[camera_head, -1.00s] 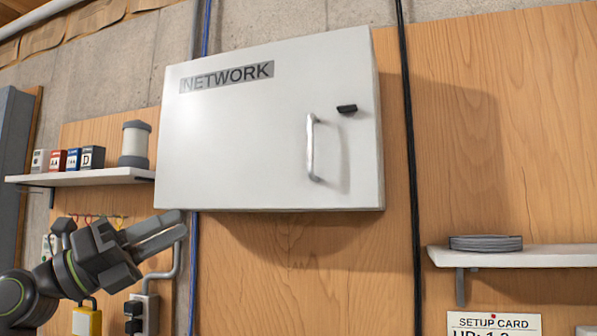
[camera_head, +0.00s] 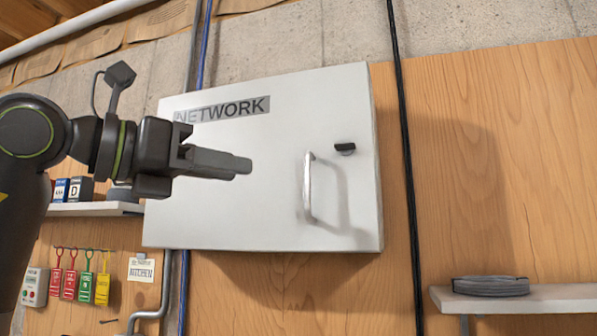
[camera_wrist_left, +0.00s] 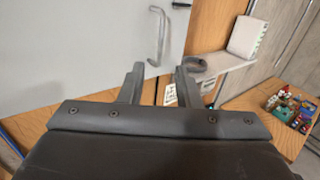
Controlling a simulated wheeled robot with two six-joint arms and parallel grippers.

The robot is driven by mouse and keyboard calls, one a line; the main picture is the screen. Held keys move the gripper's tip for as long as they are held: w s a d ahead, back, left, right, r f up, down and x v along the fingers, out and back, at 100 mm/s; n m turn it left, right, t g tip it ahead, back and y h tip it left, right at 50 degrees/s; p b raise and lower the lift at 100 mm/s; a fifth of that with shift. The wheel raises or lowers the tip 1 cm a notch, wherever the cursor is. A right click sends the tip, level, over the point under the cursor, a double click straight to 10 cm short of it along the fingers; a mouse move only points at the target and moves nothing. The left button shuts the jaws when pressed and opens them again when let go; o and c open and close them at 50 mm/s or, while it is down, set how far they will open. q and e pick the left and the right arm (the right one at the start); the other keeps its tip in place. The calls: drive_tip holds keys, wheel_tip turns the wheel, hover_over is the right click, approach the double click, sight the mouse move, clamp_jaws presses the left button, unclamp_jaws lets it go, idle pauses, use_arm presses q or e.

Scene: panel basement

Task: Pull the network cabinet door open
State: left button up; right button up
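The network cabinet (camera_head: 250,210) is a white box on the wooden wall panel, and its door is shut. A silver bar handle (camera_head: 308,187) stands upright near the door's right edge, with a small black latch (camera_head: 345,148) above it. In the left wrist view the handle (camera_wrist_left: 157,38) shows ahead of the fingers, at upper middle. My left gripper (camera_head: 246,166) is in front of the door, left of the handle and apart from it. In the left wrist view its two fingers (camera_wrist_left: 160,80) are spread with nothing between them. My right gripper is in neither view.
A black cable (camera_head: 405,140) runs down the wall right of the cabinet. A shelf (camera_head: 530,300) with a coiled grey cable (camera_head: 490,286) is at lower right. A left shelf (camera_head: 95,209) and coloured tags (camera_head: 86,280) are behind my arm.

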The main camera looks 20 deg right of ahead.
sight(299, 180)
use_arm(q)
drive_tip(key=p+x, duration=0.4)
drive_tip(key=x, duration=0.7)
drive_tip(key=shift+d+r, duration=0.15)
drive_tip(key=shift+d, duration=0.05)
drive_tip(key=shift+w+d, duration=0.15)
drive_tip(key=shift+d, duration=0.25)
clamp_jaws()
